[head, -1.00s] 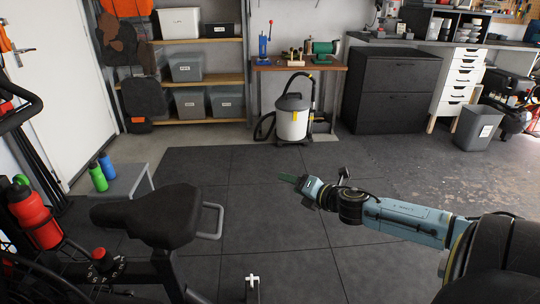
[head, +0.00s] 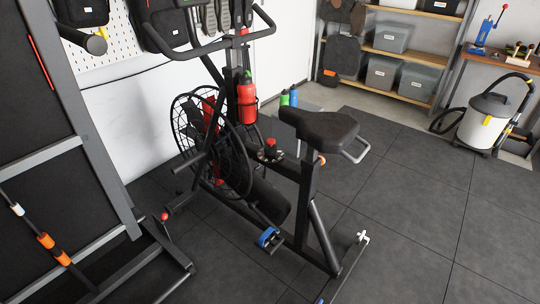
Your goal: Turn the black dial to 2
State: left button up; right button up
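The exercise bike (head: 309,205) stands in the middle of the head view. A small dark dial with a red top (head: 270,146) sits on its frame, between the flywheel and the saddle. White marks show around the dial's base, but they are too small to read, so I cannot tell its setting. Neither of my grippers is in view.
The bike's saddle (head: 318,126) is right of the dial, and the caged flywheel (head: 196,140) is left of it. A red bottle (head: 246,92) hangs above. A folded treadmill-like frame (head: 62,150) stands at left. The floor (head: 430,200) at right is clear.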

aim_at(268, 151)
jog(key=u, duration=0.9)
jog(key=i, duration=1.45)
jog(key=z, duration=0.55)
